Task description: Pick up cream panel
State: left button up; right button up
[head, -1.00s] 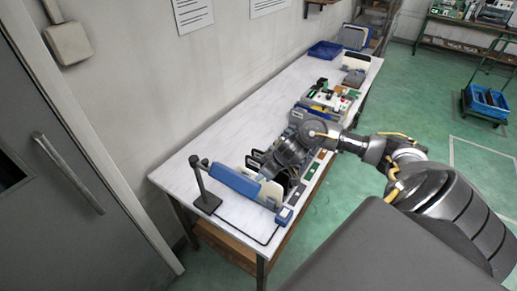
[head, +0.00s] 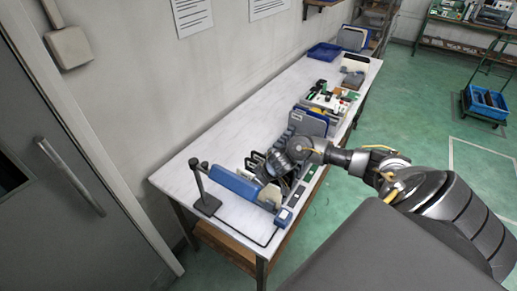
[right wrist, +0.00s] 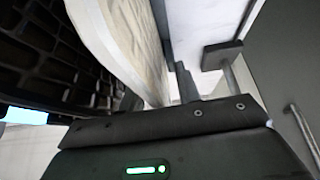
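A cream panel (head: 268,197) stands near the front end of the white table, just beside the blue bar of a stand, partly hidden by my right gripper. In the right wrist view a large cream panel face (right wrist: 125,45) runs close in front of my right gripper, at its upper left. My right gripper (head: 275,178) is down at the row of panels, right at the cream panel. Its fingertips are hidden in the head view and not clear in the wrist view, so I cannot tell whether they are closed on it. My left gripper is not in view.
The blue bar (head: 233,185) on a dark post (head: 198,180) stands at the table's near end. Grey-blue panels (head: 309,122) stand behind my right gripper. A blue tray (head: 324,51) is at the far end. The wall-side strip of the white table (head: 225,125) is clear.

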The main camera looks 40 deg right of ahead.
jog(key=shift+f, duration=0.15)
grip_shut()
dwell(0.4)
notch_tip(320, 180, up, 10)
jog(key=shift+f, duration=0.2)
jog(key=shift+r, duration=0.35)
